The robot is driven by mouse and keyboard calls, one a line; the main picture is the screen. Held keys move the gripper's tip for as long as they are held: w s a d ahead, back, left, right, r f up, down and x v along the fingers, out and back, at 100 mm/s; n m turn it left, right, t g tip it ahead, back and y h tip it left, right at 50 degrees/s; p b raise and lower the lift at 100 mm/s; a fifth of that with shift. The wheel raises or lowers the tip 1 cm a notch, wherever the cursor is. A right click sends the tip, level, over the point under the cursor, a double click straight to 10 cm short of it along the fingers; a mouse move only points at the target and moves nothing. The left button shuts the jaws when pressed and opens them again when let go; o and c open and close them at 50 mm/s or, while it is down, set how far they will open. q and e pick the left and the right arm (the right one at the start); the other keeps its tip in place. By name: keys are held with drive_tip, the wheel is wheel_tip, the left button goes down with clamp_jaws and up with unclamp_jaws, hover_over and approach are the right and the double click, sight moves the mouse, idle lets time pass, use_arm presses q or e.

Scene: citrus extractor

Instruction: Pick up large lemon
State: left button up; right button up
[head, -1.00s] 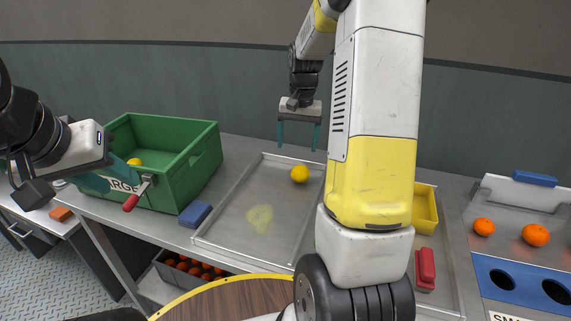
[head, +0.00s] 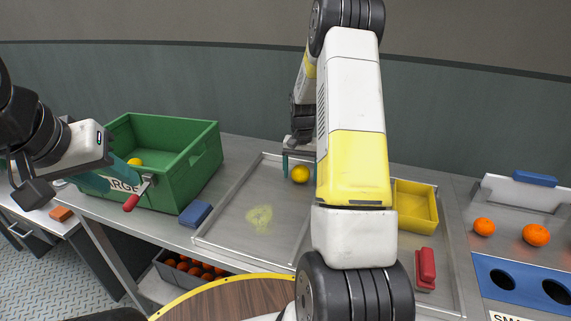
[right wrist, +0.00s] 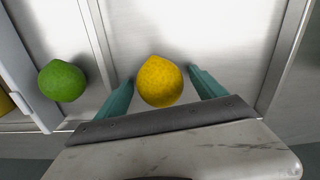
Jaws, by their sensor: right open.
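A yellow lemon (head: 300,174) lies on the grey metal tray (head: 232,219). My right gripper (head: 299,172) is open and lowered at the lemon. In the right wrist view the lemon (right wrist: 160,81) sits between the two teal fingers (right wrist: 160,88), with a gap on each side. My right arm crosses the middle of the head view and hides part of the tray. My left gripper (head: 112,182) is at the front of the green crate (head: 200,165); its fingers look apart with nothing clearly between them.
A green lime (right wrist: 62,80) lies left of the lemon in the right wrist view, beyond a tray divider. A yellow fruit (head: 135,161) is in the crate. A yellow bin (head: 414,206), a red block (head: 426,266) and oranges (head: 536,235) are at the right.

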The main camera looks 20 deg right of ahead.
drive_tip(key=shift+f, duration=0.1)
drive_tip(key=shift+c, duration=0.4)
drive_tip(key=c, duration=1.4)
drive_tip(key=shift+c, duration=0.4)
drive_tip(key=shift+r, duration=0.2)
